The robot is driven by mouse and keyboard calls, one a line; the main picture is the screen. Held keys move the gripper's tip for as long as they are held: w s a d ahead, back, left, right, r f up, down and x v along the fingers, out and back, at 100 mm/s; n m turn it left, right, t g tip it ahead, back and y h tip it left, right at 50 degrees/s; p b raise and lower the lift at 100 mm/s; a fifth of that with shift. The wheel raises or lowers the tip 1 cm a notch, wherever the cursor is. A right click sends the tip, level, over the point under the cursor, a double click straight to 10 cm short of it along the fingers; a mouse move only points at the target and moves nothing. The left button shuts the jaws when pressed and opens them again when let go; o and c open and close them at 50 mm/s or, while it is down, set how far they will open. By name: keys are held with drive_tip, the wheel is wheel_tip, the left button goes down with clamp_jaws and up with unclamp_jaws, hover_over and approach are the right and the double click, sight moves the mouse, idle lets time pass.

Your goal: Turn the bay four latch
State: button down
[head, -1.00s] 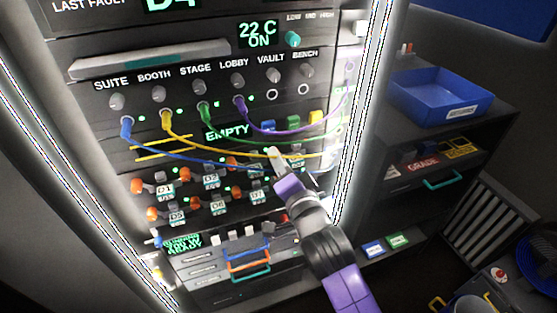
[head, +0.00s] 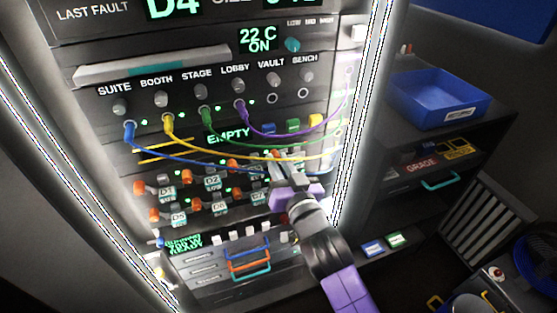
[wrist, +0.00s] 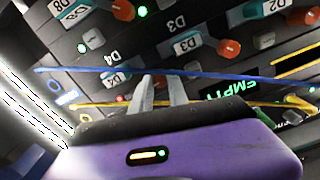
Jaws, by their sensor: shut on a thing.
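The bay four latch lies at the D4 bay, whose label (wrist: 118,78) shows in the wrist view under a blue cable. My gripper (wrist: 160,82) reaches in at this bay, with its two grey fingers close together. The fingers are shut on the latch, which is mostly hidden between and behind their tips. In the head view my gripper (head: 277,167) is at the right end of the upper row of bays and covers most of D4. A red light (wrist: 120,98) shows beside the D4 label.
The D3 bay's orange latch (wrist: 228,47) is close by in the wrist view. A blue cable (wrist: 210,75) and a yellow cable (wrist: 240,104) cross near my fingers. A bright upright strip (head: 352,130) edges the panel. A blue bin (head: 440,95) stands on the right shelf.

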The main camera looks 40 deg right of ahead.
drive_tip(key=n+p, duration=0.1)
drive_tip(key=n, duration=0.3)
drive_tip(key=shift+r+n+p, duration=0.1)
drive_tip(key=shift+n+p, duration=0.95)
drive_tip(key=shift+n, duration=1.15)
drive_tip(key=c, duration=1.3)
unclamp_jaws()
